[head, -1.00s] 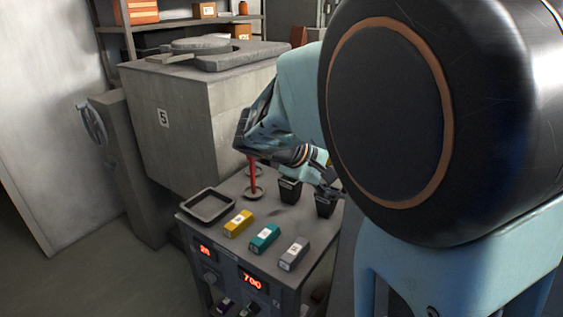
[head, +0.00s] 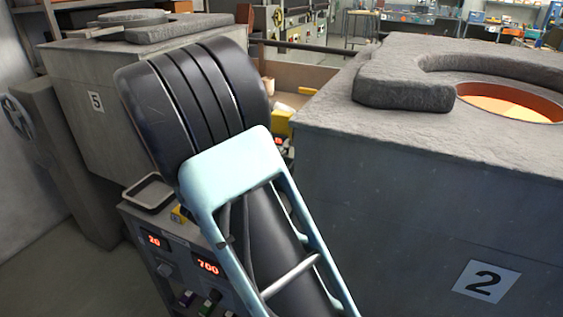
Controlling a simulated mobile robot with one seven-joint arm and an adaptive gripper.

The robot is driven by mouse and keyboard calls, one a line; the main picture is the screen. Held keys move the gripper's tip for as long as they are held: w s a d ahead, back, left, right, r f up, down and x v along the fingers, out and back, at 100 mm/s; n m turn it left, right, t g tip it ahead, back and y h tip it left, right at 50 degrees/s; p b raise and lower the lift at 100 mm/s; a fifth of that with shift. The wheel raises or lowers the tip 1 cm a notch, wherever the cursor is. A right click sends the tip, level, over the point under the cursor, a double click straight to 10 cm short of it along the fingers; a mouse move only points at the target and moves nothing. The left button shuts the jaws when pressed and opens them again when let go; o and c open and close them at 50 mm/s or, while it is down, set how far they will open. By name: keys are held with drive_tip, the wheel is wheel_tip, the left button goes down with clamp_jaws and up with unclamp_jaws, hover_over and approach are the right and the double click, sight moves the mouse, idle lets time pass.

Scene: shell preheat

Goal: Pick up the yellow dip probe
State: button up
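I cannot make out a yellow dip probe in the head view. A small part of a yellow block (head: 178,214) shows on the cart beside my arm; it looks like the labelled yellow box seen earlier. My arm covers most of the cart top, so the probe holders and black cups there are hidden. My gripper is not visible; it is hidden behind my arm or out of the picture.
Furnace 5 (head: 95,125) stands behind left. Furnace 2 (head: 400,210), with a glowing orange opening (head: 510,101), stands close on the right. A yellow object (head: 281,121) shows beyond my arm.

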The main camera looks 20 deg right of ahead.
sight(279, 135)
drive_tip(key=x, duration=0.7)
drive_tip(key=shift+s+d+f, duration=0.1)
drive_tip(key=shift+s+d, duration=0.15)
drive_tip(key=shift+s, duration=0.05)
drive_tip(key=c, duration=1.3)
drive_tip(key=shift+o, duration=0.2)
